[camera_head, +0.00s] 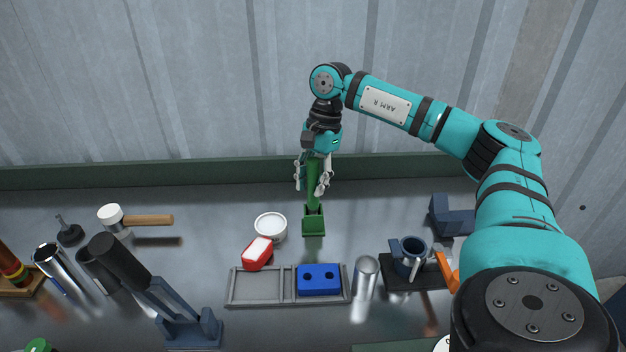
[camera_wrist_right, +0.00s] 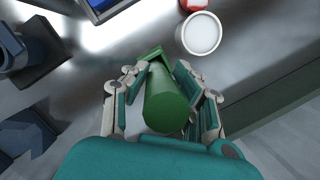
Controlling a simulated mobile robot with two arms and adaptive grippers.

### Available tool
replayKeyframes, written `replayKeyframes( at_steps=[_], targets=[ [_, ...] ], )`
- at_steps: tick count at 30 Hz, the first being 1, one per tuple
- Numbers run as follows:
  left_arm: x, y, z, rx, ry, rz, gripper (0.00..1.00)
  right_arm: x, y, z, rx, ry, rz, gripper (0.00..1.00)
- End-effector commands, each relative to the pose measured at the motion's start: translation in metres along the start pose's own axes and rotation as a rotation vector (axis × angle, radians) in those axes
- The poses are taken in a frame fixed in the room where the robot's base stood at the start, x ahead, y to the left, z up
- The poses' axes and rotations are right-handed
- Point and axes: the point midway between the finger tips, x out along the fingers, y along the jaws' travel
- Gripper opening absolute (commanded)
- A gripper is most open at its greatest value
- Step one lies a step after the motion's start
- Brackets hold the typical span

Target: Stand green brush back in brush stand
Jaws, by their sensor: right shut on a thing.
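The green brush (camera_head: 314,181) stands about upright at the back middle of the bench, its green handle (camera_wrist_right: 166,100) filling the middle of the wrist view. My right gripper (camera_head: 314,178) comes down from above and is shut around the handle, with fingers on both sides. A small green open-topped box, which looks like the brush stand (camera_head: 314,226), is at the lower end of the brush. Its rim also shows in the wrist view (camera_wrist_right: 149,55). The brush's lower end is hidden, so I cannot tell how deep it sits. My left gripper is not in view.
A white round dish (camera_head: 271,226) and a red-and-white block (camera_head: 257,253) are left of the stand. In front lies a grey tray (camera_head: 262,287) with a blue two-holed block (camera_head: 319,280). A metal cylinder (camera_head: 365,277) and mug (camera_head: 409,258) stand right. The bench behind is clear.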

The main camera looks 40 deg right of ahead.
Motion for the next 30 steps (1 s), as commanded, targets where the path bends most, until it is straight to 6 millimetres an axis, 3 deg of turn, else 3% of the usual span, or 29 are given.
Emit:
replayKeyframes(
  at_steps=[19, 30],
  targets=[
    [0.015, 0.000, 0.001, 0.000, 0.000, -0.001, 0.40, 0.020, 0.000, -0.005, -0.001, 0.000, -0.001, 0.00],
    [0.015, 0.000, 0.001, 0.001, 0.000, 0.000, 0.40, 0.022, 0.000, -0.005, -0.001, 0.000, -0.001, 0.00]
  ],
)
